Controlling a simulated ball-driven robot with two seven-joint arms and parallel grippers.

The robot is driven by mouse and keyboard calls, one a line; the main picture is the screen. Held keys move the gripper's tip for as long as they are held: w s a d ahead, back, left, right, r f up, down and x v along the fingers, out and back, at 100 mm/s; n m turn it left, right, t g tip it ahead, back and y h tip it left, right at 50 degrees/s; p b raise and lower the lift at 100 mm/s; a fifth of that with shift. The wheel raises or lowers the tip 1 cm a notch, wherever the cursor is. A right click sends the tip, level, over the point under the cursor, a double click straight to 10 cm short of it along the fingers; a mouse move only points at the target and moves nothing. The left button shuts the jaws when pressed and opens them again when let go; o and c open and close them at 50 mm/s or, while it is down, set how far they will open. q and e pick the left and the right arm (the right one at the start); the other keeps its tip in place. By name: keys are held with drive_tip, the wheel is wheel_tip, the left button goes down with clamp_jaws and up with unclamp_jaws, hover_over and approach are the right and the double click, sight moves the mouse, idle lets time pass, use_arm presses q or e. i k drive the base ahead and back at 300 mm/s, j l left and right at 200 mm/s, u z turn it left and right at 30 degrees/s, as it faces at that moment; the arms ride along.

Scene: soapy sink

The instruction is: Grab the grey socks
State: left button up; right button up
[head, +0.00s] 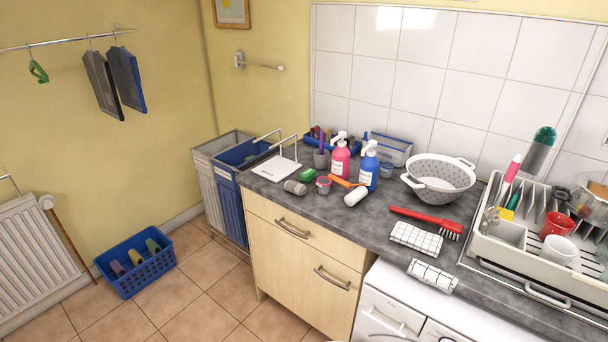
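A small grey rolled bundle (295,187), which looks like rolled grey socks, lies on the dark countertop (330,228) near its front edge. It is left of a small tub with a red rim (323,185) and in front of a green item (306,174). A white roll (355,196) lies farther right. A blue basket (150,279) on the floor holds several coloured rolled bundles, perhaps socks. Neither of my grippers is in view.
A pink bottle (340,160) and a blue bottle (368,170) stand behind the rolls. A red brush (425,219), checked cloths (414,236), a colander (439,180) and a dish rack (515,256) are to the right. Tall bins (229,205) stand left of the counter.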

sight(298, 189)
drive_tip(key=j+z, duration=0.25)
drive_tip(key=j, duration=0.45)
drive_tip(key=j+z, duration=0.25)
drive_tip(key=j, duration=0.45)
drive_tip(key=j+z, duration=0.3)
drive_tip(key=j, duration=0.35)
drive_tip(key=k+j+z, duration=0.25)
drive_tip(key=j, duration=0.45)
drive_tip(key=i+j+z, duration=0.2)
drive_tip(key=j, duration=0.15)
drive_tip(key=i+j+z, duration=0.2)
drive_tip(key=j, duration=0.2)
drive_tip(key=j+z, duration=0.45)
drive_tip(key=j, duration=0.35)
drive_tip(key=i, duration=0.05)
